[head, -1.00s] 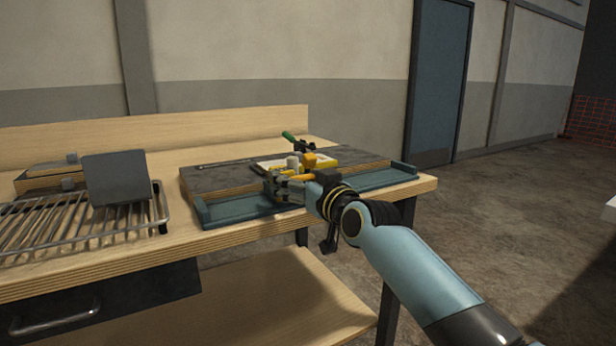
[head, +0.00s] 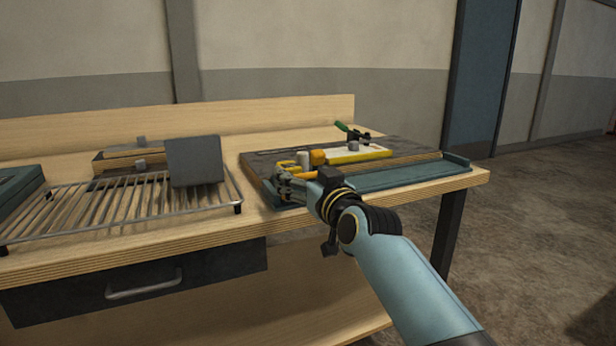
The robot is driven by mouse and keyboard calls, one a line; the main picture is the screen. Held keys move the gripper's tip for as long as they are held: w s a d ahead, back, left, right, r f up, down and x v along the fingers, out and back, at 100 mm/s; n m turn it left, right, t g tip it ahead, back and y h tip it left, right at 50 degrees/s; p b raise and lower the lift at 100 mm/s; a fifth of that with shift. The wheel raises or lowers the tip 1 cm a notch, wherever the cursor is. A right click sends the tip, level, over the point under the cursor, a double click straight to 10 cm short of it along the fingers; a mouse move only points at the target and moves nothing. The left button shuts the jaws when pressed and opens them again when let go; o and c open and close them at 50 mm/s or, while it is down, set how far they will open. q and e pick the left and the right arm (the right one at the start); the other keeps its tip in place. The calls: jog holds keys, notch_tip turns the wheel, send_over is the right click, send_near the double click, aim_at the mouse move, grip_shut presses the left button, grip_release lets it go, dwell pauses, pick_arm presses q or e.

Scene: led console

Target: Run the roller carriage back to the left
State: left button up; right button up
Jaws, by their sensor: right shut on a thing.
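The console is a grey slab (head: 412,149) in a blue-green tray (head: 400,178) on the bench. The roller carriage, with a white upright cylinder (head: 303,158) and an orange knob (head: 318,157), is at the left part of the slab. My right gripper (head: 287,178) is shut at the carriage's front, near the tray's left end. An orange bar shows beside its fingers; my fingers and wrist hide much of the carriage's lower part. My left gripper is not in view.
A yellow-edged white plate (head: 358,153) lies on the slab right of the carriage, with a green-handled lever (head: 345,128) behind. Left of the console stand a wire rack (head: 100,205) and a dark grey panel (head: 194,162). A drawer (head: 150,280) is below.

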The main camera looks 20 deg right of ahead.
jog(key=shift+a+f, duration=0.1)
jog(key=shift+f, duration=0.05)
jog(key=o, duration=1.4)
jog(key=shift+c, duration=0.2)
jog(key=shift+o, duration=0.5)
jog(key=shift+a, duration=0.2)
jog(key=shift+d, duration=0.1)
jog(key=shift+s, duration=0.35)
jog(key=s, duration=1.1)
jog(key=shift+s+d, duration=0.15)
jog(key=shift+d, duration=0.25)
